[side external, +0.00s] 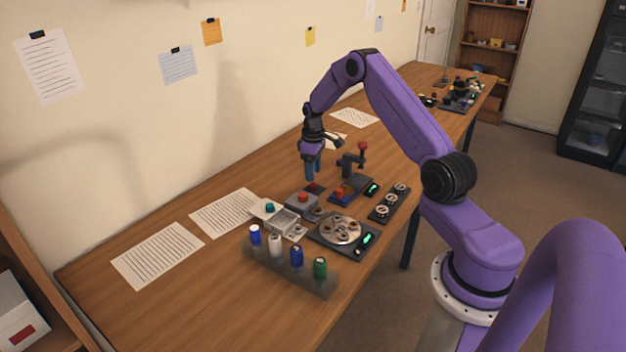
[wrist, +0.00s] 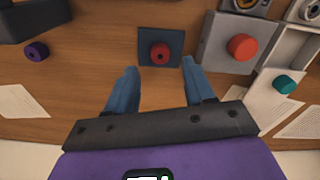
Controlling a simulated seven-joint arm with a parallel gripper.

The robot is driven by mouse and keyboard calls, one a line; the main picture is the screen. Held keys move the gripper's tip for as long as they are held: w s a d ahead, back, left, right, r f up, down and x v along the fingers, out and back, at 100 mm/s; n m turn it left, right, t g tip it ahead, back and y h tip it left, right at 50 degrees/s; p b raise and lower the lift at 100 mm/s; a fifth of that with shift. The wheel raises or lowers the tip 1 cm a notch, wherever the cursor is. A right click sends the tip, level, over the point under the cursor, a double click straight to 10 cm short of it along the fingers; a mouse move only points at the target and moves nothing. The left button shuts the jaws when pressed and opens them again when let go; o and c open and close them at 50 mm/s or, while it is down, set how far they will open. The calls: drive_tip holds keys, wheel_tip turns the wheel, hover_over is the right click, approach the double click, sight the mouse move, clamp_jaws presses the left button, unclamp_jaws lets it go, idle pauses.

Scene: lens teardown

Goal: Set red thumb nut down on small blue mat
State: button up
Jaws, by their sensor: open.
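The red thumb nut (wrist: 160,53) lies on the small blue mat (wrist: 176,40), inside its edges, with its dark centre hole showing in the wrist view. In the side view the nut and mat show only as a small dark patch beside the grey block, partly hidden by my fingers. My gripper (wrist: 160,72) is open and empty, with its two blue fingers apart on either side of the nut's line. In the side view my gripper (side external: 314,175) points down just above the mat, clear of the nut as far as I can see.
A grey block with a red knob (wrist: 242,46) stands close right of the mat. A purple nut (wrist: 37,50) lies on the bare wood at left. A bottle rack (side external: 290,268) stands in front.

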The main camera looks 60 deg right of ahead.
sight(313, 184)
wheel_tip(313, 184, up, 7)
drive_tip(key=s+a+r+n, duration=0.1)
drive_tip(key=s+a+r, duration=0.2)
drive_tip(key=a, duration=0.6)
drive_tip(key=s+a+r+n, duration=0.2)
drive_tip(key=s+a+r, duration=0.1)
drive_tip(key=a, duration=0.6)
drive_tip(key=s+a+r+n, duration=0.1)
drive_tip(key=s+a+r, duration=0.25)
drive_tip(key=a, duration=0.55)
drive_tip(key=s+a+r+n, duration=0.1)
drive_tip(key=s+a+n, duration=0.15)
drive_tip(key=s, duration=0.45)
drive_tip(key=s+a+r+n, duration=0.1)
drive_tip(key=s+a+r, duration=0.1)
drive_tip(key=s+a, duration=0.35)
drive_tip(key=s+d+f+n, duration=0.1)
drive_tip(key=s+d+n, duration=0.1)
drive_tip(key=s, duration=1.3)
drive_tip(key=shift+d, duration=0.6)
